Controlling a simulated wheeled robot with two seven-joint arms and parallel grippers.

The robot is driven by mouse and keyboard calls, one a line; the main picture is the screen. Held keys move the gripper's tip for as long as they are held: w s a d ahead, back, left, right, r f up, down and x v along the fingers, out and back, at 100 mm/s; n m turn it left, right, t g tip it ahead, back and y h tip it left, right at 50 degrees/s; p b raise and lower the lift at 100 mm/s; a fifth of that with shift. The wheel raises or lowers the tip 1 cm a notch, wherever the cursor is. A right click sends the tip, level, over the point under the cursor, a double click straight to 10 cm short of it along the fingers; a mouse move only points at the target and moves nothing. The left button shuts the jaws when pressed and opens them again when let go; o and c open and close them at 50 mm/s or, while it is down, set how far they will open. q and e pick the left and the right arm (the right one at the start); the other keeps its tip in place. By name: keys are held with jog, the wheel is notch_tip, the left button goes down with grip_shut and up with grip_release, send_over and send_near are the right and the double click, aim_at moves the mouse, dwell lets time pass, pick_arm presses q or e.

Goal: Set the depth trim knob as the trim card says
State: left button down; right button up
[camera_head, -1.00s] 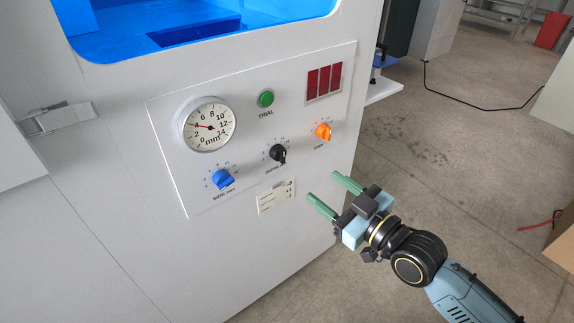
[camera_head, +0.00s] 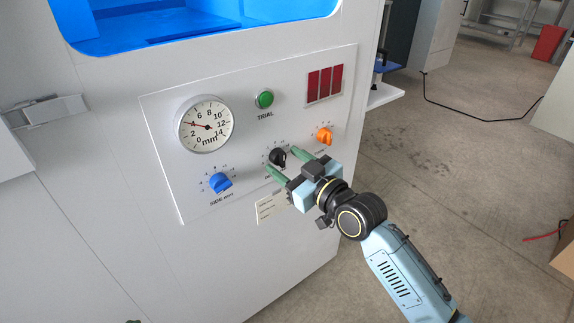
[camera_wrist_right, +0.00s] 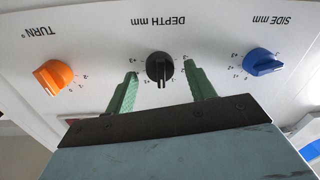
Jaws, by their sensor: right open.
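The black DEPTH mm knob (camera_head: 278,156) sits on the white panel between the blue and orange knobs. It also shows in the right wrist view (camera_wrist_right: 160,67), upside down. My right gripper (camera_head: 283,163) is open, with its green fingers either side of the black knob. In the wrist view the fingers (camera_wrist_right: 160,80) stand apart from the knob, with gaps on both sides. The trim card (camera_head: 268,207) below the knob is partly hidden by my gripper, and its text is too small to read.
The blue SIDE mm knob (camera_head: 220,182) is to the left and the orange TURN knob (camera_head: 324,136) to the right. Above are a dial gauge (camera_head: 206,124), a green TRIAL button (camera_head: 264,99) and a red display (camera_head: 324,84). Open floor lies to the right.

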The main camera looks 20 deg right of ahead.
pick_arm(q)
jog(key=shift+w+d+r, duration=0.1)
jog(key=shift+w+r, duration=0.05)
jog(key=shift+r, duration=0.1)
pick_arm(e)
jog(key=shift+w+a, duration=0.1)
jog(key=shift+w, duration=0.1)
jog(key=c, duration=1)
pick_arm(q)
jog(key=s+a+f+g+y+p, duration=0.1)
jog(key=s+a+f+g+p, duration=0.15)
jog(key=s+g, duration=0.2)
jog(key=s+a+f+g+y+p, duration=0.1)
jog(key=s+a+f+g, duration=0.15)
jog(key=s, duration=0.35)
pick_arm(e)
jog(key=shift+r+m, duration=0.1)
jog(key=shift+m, duration=1.1)
pick_arm(q)
notch_tip(320, 180, down, 9)
jog(key=w+a+p, duration=0.1)
jog(key=p, duration=0.1)
jog(key=shift+w+a+f+g+y+p, duration=0.2)
jog(key=shift+w+a+g+y+p, duration=0.1)
jog(key=shift+a+g, duration=0.1)
pick_arm(e)
jog(key=shift+m+t, duration=0.3)
jog(key=shift+m, duration=2)
jog(key=o, duration=1)
